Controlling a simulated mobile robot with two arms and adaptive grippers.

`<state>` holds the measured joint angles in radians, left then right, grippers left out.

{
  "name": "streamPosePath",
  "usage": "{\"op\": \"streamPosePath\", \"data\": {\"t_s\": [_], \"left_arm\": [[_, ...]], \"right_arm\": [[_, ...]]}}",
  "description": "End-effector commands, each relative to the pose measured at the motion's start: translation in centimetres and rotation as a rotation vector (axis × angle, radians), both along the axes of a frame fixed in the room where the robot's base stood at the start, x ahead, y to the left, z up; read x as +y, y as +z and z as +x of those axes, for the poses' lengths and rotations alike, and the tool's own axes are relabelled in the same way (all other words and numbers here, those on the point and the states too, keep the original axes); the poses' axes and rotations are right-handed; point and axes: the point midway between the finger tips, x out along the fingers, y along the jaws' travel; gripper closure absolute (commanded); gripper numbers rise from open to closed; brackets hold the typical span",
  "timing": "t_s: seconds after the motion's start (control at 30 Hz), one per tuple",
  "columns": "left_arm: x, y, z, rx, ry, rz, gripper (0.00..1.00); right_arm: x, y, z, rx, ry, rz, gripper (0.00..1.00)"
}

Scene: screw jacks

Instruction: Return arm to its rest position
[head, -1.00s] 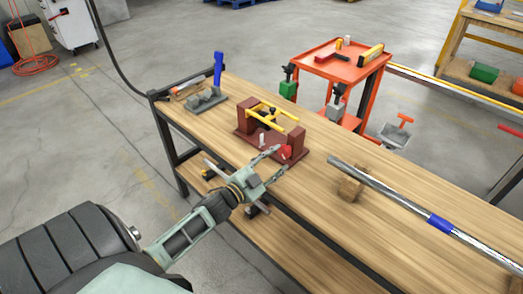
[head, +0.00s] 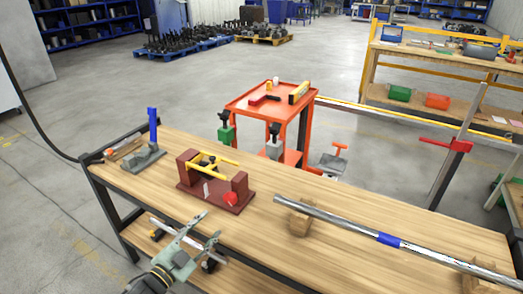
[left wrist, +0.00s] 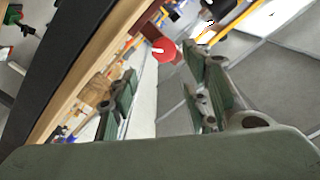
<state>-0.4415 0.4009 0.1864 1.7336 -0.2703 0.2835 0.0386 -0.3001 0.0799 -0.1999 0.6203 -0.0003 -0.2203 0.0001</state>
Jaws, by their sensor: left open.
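My left gripper (head: 208,226) is in the lower left of the head view, by the front edge of the workbench (head: 255,240). Its two fingers are spread apart with nothing between them. In the left wrist view the open fingers (left wrist: 162,92) frame a gap. The dark red fixture (head: 215,186) with yellow bars stands on the bench beyond the gripper, apart from it. Its red knob (head: 230,198) faces the gripper, and the knob also shows in the left wrist view (left wrist: 163,50). My right gripper is not in view.
A grey vise with a blue handle (head: 152,125) stands at the bench's left end. A long metal pipe (head: 340,222) rests on wooden blocks to the right. An orange cart (head: 268,98) with tools stands behind the bench. The bench top between fixture and pipe is clear.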

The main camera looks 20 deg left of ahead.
Motion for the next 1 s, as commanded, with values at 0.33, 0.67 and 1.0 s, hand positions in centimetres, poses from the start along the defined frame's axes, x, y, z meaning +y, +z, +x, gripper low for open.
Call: {"op": "streamPosePath", "data": {"t_s": [0.33,0.67,1.0], "left_arm": [[-1.2,-1.5,-0.2,0.116,0.087,-0.061,0.56],[-6.6,-6.3,-5.3,0.554,0.292,-0.248,0.56],[-13.4,-7.8,-14.6,0.986,0.365,-0.362,0.56]], "right_arm": [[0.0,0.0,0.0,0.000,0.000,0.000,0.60],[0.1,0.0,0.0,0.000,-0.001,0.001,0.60],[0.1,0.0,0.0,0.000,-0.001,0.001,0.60]]}}
